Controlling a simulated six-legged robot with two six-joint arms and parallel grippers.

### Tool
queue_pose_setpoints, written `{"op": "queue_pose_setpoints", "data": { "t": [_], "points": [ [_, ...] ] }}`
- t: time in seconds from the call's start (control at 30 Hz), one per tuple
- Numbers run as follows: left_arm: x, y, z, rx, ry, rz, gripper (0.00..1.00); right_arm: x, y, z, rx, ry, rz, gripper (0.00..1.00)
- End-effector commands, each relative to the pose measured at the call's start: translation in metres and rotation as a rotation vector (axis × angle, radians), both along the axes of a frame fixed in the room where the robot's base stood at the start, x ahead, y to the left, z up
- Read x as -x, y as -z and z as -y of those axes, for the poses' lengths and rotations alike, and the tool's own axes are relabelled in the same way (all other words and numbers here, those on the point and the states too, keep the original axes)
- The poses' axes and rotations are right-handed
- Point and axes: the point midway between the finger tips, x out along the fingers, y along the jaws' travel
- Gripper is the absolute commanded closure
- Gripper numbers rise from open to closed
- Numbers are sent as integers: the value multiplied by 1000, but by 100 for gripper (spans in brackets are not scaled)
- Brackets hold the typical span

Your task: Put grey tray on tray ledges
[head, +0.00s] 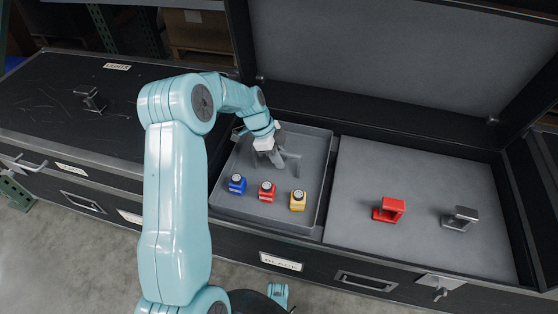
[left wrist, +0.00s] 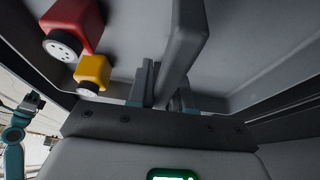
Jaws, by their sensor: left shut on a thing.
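The grey tray (head: 225,199) is in the left part of the open black tote (head: 345,270), with a raised handle in its middle. Blue (head: 237,184), red (head: 267,191) and yellow (head: 298,200) small jars stand in it along the front. My left gripper (head: 277,158) is shut on the tray's handle, which passes between the fingers in the left wrist view (left wrist: 165,90). The tray ledges cannot be made out, and I cannot tell whether the tray rests on anything. A teal arm part with a dark end shows at the left of the wrist view, too small to read.
A grey panel (head: 350,200) fills the tote's right part, carrying a red block-like handle (head: 389,209) and a grey one (head: 460,218). The raised lid (head: 400,60) stands behind. A closed black case (head: 60,110) stands to the left.

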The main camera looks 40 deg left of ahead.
Motion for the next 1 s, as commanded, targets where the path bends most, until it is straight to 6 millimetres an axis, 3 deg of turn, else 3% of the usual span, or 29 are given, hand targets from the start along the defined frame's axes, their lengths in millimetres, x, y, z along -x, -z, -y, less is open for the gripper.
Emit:
{"op": "queue_pose_setpoints", "data": {
  "t": [0.37,0.4,0.47,0.77,0.87,1.0],
  "points": [
    [-1,7,-1,-2,-2,3,100,-1,4,1,0,3,2,57],
    [0,8,0,-1,-1,2,74,-1,3,1,0,3,2,57],
    [0,7,0,-1,-1,2,55,-1,3,1,0,3,2,57],
    [0,5,0,-1,-1,2,55,-1,1,1,0,3,1,57],
    [1,-3,-3,-3,-2,3,55,0,-3,0,0,0,0,57],
    [5,-31,-13,-4,-2,4,55,2,-14,-2,-2,-9,-4,57]
  ]
}}
